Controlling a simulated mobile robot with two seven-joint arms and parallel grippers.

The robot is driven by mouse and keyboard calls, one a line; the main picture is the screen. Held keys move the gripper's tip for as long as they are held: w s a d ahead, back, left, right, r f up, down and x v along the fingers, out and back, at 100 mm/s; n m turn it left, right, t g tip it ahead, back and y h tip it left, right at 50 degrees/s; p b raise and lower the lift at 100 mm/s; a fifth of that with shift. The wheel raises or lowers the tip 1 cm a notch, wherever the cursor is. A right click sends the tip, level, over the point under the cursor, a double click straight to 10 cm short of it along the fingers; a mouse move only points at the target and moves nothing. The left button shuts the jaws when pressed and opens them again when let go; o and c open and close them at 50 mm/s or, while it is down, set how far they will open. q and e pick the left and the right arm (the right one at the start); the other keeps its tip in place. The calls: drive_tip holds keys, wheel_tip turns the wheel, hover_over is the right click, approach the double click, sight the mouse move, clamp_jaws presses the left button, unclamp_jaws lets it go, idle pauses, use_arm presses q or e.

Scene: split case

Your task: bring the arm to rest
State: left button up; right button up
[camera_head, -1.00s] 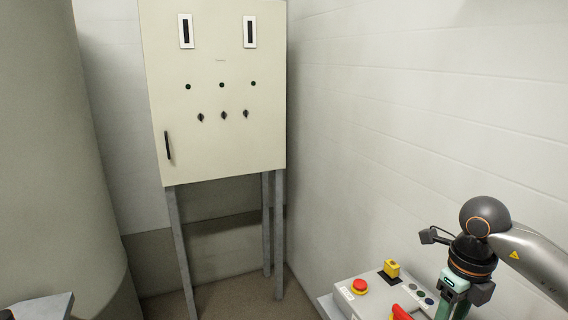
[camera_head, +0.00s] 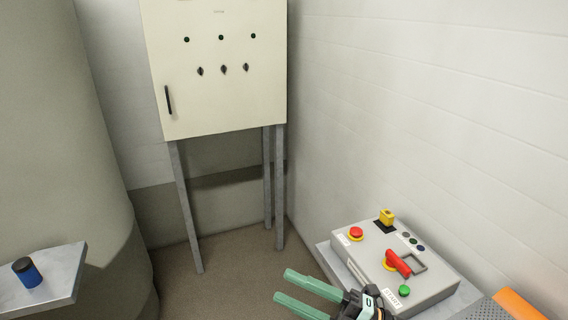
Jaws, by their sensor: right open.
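My right gripper (camera_head: 297,294) is at the bottom centre of the head view, with two green fingers spread apart and pointing left. It is open and nothing is between the fingers. It is in front of and to the left of a grey control box (camera_head: 435,283), with a gap to the box's top not clear from this view. Most of my right arm is outside the picture. My left gripper is not in view.
The box carries a red button (camera_head: 355,233), a red lever (camera_head: 398,263), a yellow switch (camera_head: 387,217) and a green button (camera_head: 404,290). A cabinet (camera_head: 217,95) stands on legs behind. A blue cylinder (camera_head: 27,272) sits on a grey shelf (camera_head: 66,277) at left.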

drive_tip(key=d+f+m+t+h, duration=0.45)
drive_tip(key=f+m+h, duration=0.3)
drive_tip(key=m, duration=0.25)
drive_tip(key=d+f+m+t+h, duration=0.4)
drive_tip(key=d+f+m+h, duration=0.2)
drive_tip(key=f+m, duration=0.3)
drive_tip(key=s+d+f+m+g+h, duration=0.4)
drive_tip(key=s+f+m+g, duration=0.2)
drive_tip(key=s+f, duration=0.7)
drive_tip(key=shift+s+d+f+m, duration=0.2)
drive_tip(key=shift+s+f+m, duration=0.1)
drive_tip(key=shift+f+m, duration=0.5)
